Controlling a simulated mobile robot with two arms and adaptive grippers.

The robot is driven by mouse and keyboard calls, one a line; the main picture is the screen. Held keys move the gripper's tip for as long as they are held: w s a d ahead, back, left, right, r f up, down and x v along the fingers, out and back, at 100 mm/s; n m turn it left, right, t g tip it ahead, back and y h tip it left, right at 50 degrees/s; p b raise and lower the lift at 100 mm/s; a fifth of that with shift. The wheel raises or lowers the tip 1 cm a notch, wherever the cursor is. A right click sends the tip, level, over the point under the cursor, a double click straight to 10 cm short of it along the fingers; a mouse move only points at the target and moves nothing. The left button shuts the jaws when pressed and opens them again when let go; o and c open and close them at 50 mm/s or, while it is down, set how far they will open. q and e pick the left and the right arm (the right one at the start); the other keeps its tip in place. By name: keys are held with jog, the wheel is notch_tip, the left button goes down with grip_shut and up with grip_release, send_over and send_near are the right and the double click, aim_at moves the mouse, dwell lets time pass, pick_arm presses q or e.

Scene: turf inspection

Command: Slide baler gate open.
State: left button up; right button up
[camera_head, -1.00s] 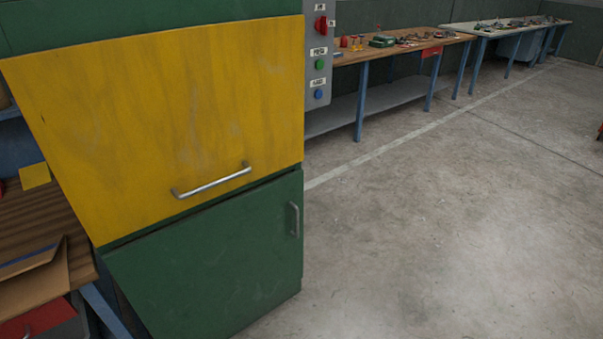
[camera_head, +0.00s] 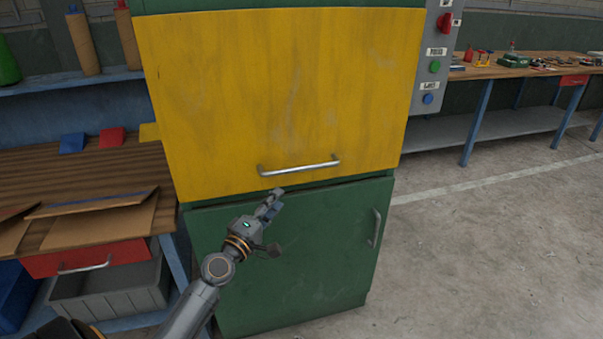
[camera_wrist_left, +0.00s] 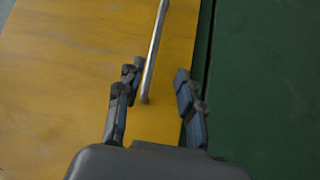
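The baler's yellow gate (camera_head: 280,90) is a broad panel with a horizontal metal bar handle (camera_head: 300,167) near its lower edge. It is down, just above the green lower door (camera_head: 300,250). My left gripper (camera_head: 272,200) is in front of the gate's lower edge, just below the handle's left end. In the left wrist view the gripper (camera_wrist_left: 155,82) is open, with the handle (camera_wrist_left: 154,50) showing between and beyond its fingertips. I cannot tell whether a finger touches it. My right gripper is not in view.
A control panel (camera_head: 431,70) with red, green and blue buttons is on the baler's right. A workbench (camera_head: 80,180) with cardboard and a grey bin (camera_head: 110,290) stands close on the left. The floor (camera_head: 480,260) at right is clear.

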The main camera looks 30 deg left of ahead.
aim_at(301, 169)
pick_arm(q)
jog(key=w, duration=0.4)
jog(key=w+r, duration=0.1)
jog(key=w, duration=0.4)
jog(key=w+a+r, duration=0.1)
jog(key=w, duration=0.3)
jog(key=shift+w+r, duration=0.25)
jog(key=shift+w, duration=0.05)
grip_shut()
